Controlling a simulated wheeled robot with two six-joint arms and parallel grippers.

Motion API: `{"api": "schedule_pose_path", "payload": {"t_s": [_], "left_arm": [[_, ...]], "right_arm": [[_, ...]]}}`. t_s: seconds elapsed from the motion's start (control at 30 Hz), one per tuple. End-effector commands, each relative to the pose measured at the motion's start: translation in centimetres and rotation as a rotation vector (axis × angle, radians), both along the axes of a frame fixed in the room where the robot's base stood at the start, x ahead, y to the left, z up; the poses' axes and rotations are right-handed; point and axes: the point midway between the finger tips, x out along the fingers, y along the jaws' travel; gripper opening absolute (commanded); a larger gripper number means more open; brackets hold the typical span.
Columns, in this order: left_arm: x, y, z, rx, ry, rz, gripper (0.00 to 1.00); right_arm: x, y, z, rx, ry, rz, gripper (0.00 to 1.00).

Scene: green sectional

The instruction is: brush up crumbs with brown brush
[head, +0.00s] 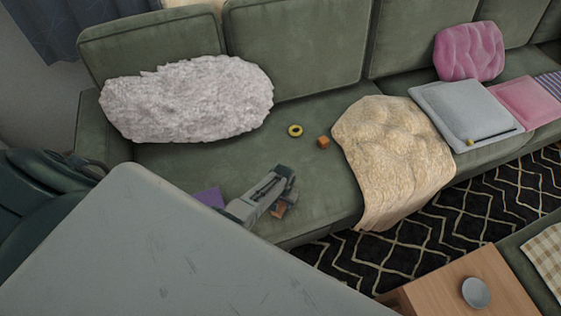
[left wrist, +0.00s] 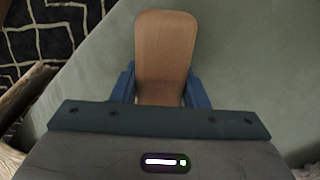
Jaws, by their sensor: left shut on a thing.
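My left gripper (head: 278,193) is over the front of the green sofa seat, shut on the brown brush (head: 279,211). In the left wrist view the brush (left wrist: 165,50) is a flat, rounded brown piece between the two blue fingers of the left gripper (left wrist: 161,90). It points away from the wrist, over green cloth. Its underside is hidden, and I cannot tell whether it touches the seat. I can make out no crumbs in either view. My right gripper is not in view.
On the seat lie a yellow ring (head: 295,131), an orange cube (head: 323,142) and a purple item (head: 210,197). A fluffy white cushion (head: 185,100) is at left and a beige throw (head: 390,145) at right. A wooden table (head: 440,285) with a grey bowl (head: 475,292) stands front right.

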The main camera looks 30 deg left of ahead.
Motion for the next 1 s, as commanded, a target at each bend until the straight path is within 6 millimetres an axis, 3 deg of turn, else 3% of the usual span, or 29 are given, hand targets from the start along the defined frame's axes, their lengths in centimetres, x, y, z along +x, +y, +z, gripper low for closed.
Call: {"api": "schedule_pose_path", "payload": {"t_s": [0.3,1.0], "left_arm": [[-0.3,-0.4,-0.3,0.0,-0.002,0.001,0.16],[2.4,2.9,-0.2,0.003,-0.002,0.001,0.16]], "right_arm": [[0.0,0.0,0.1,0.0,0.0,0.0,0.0],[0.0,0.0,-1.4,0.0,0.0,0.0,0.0]]}}
